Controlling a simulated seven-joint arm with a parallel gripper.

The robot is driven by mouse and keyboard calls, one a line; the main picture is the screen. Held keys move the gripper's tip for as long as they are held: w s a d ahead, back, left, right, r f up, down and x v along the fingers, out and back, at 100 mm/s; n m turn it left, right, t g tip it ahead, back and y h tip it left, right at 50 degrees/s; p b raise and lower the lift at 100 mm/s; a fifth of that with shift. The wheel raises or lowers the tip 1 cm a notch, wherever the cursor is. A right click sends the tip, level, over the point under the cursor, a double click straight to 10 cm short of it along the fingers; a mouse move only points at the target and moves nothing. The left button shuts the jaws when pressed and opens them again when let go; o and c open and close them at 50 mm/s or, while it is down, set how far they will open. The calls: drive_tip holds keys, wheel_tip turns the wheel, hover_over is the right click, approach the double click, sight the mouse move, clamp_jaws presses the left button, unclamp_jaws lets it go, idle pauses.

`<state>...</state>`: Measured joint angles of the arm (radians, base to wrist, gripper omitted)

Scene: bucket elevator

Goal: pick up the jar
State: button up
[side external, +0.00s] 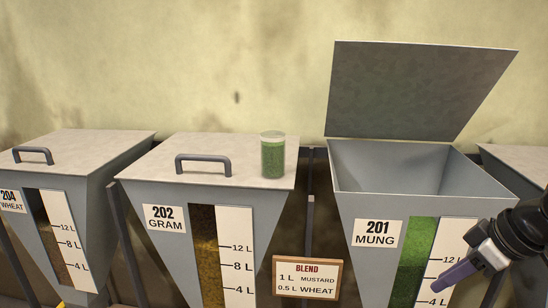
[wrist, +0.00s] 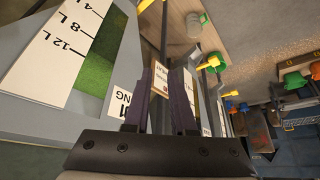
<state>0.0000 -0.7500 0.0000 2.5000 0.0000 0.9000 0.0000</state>
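The jar (side external: 273,158) is a clear cylinder filled with green grains. It stands upright on the right part of the closed lid (side external: 228,142) of the bin marked 202 GRAM. My gripper (side external: 438,288) is at the lower right, in front of the bin marked 201 MUNG, well apart from the jar. In the wrist view, my gripper's two purple fingers (wrist: 163,80) stand apart with an empty gap between them. I cannot make out the jar in the wrist view.
The 201 MUNG bin (side external: 375,179) has its lid (side external: 420,90) raised. A dark handle (side external: 203,160) sits on the 202 lid, left of the jar. A BLEND sign (side external: 307,277) hangs between the bins.

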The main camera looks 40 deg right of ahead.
drive_tip(key=o, duration=1.1)
drive_tip(key=shift+o, duration=0.2)
